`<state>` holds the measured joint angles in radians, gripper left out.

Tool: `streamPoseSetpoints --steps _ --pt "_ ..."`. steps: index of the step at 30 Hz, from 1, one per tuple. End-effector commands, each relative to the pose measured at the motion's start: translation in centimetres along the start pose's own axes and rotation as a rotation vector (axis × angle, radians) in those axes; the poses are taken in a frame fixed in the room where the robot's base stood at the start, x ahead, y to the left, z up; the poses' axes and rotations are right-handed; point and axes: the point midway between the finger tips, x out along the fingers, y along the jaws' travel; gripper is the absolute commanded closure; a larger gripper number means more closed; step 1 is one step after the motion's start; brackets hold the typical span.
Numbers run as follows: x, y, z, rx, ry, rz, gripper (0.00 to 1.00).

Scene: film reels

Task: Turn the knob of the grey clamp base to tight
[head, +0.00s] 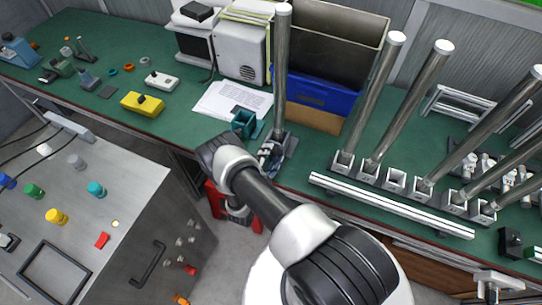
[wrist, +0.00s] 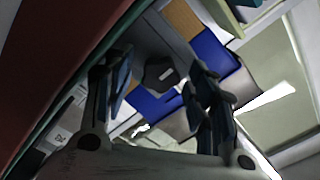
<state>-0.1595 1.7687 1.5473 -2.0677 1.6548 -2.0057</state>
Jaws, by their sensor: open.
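The grey clamp base (head: 289,144) sits near the front edge of the green bench in the head view, with a tall metal pole rising from it. In the wrist view its dark knob (wrist: 160,75), with a pale mark on its face, shows in front of the grey base. My gripper (wrist: 158,66) is open, with one finger on each side of the knob. I see no clear contact with the knob. In the head view my arm hides most of the gripper. The knob's tightness cannot be told.
A blue bin (head: 318,94) and a white speaker-like box (head: 240,52) stand behind the clamp base. A white rail (head: 390,205) and several poles in square bases are to the right. A yellow box (head: 142,103) lies at left. A grey cabinet (head: 130,190) stands in front at left.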

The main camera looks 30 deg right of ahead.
Motion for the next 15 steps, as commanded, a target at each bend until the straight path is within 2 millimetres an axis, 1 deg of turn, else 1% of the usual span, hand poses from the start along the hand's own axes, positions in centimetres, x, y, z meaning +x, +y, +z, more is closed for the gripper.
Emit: streamPoseSetpoints --steps 2,15 --pt "-0.02 -0.01 0.0 0.0 0.0 0.0 0.49" --pt "-0.05 0.01 0.0 0.0 0.0 0.0 0.79"
